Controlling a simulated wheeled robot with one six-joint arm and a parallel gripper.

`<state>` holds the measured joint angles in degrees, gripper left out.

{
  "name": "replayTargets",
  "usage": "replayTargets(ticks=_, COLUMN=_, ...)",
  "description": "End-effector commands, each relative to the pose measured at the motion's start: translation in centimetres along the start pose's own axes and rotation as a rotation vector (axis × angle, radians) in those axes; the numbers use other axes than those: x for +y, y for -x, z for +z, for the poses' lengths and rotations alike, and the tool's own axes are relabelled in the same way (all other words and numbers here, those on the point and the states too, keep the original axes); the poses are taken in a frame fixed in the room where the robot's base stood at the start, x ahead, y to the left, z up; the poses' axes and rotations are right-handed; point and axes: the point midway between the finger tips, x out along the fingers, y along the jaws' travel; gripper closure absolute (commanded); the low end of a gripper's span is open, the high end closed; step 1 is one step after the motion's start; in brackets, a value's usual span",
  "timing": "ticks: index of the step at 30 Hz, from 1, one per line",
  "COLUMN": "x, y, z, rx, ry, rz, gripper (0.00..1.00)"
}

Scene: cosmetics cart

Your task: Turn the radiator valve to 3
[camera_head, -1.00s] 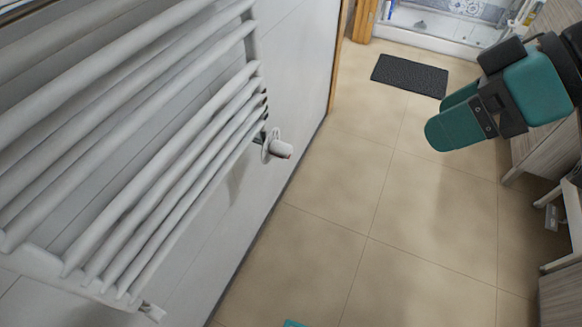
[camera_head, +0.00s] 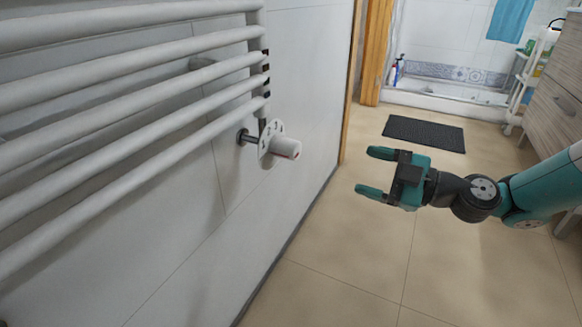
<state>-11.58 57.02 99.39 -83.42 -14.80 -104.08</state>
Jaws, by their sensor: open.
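The radiator valve (camera_head: 283,147) is a white knob with a round, marked plate behind it and a small red mark near its front end. It sits at the lower right end of the white towel radiator (camera_head: 130,108), on a short pipe out from the wall. The number it is set to is too small to read. My gripper (camera_head: 368,171) is open and empty, to the right of the valve and a little lower in the picture. Its two teal fingers point left towards the wall, apart from the valve.
A tiled white wall (camera_head: 300,75) runs behind the radiator to a wooden door frame (camera_head: 375,50). A dark mat (camera_head: 424,133) lies on the beige floor before a shower tray (camera_head: 450,98). A wooden drawer cabinet (camera_head: 555,100) and white cart (camera_head: 525,85) stand at right.

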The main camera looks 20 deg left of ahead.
Motion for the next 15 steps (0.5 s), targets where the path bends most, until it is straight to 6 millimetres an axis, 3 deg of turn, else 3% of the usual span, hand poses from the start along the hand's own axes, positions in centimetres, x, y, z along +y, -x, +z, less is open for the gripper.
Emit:
replayTargets(ticks=5, x=0.1, y=-2.5, z=-0.3, rx=0.004, ry=0.004, rz=-0.003, gripper=0.29)
replayTargets(ticks=15, x=-0.3, y=-10.3, z=0.0, rx=0.005, ry=0.006, rz=-0.004, gripper=0.29)
